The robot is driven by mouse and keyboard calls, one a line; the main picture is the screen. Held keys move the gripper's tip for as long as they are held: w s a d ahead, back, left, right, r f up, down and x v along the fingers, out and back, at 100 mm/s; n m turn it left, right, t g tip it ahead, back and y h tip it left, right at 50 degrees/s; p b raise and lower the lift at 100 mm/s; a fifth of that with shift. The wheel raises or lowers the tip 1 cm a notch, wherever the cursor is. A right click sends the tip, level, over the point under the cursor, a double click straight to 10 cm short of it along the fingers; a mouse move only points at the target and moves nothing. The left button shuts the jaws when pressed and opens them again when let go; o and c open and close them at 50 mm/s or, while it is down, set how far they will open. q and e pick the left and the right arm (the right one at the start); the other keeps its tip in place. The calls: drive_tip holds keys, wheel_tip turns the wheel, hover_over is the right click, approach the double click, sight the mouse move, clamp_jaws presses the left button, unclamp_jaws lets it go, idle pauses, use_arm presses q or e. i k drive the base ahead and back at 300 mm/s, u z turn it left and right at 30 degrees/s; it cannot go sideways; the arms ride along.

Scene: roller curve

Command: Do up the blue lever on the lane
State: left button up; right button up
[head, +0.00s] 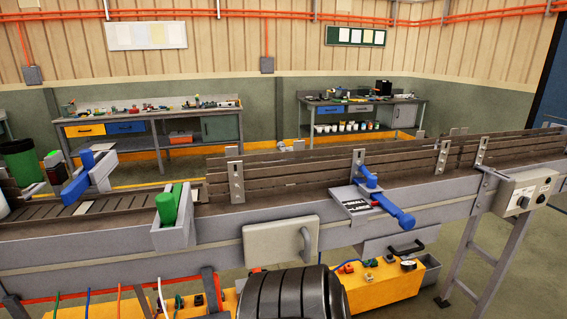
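The blue lever (392,208) is on the near side rail of the lane (270,217), right of the middle. Its arm slants down to the right from a blue upright pivot (370,180) and ends in a rounded knob over the outer face. A small red part shows beside the pivot. A label plate (352,201) lies left of the lever; its text is too small to read surely. Neither of my grippers is in view, and nothing touches the lever.
Left along the lane are a green block (175,204) in a grey holder and a blue bar (77,188). A grey box with a handle (281,241) and a control box (522,192) are on the near side. Below stands a yellow unit (385,287). Workbenches line the back wall.

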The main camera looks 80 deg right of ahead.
sight(372, 180)
drive_tip(key=u, duration=0.1)
drive_tip(key=k, duration=1.1)
drive_tip(key=z, duration=1.75)
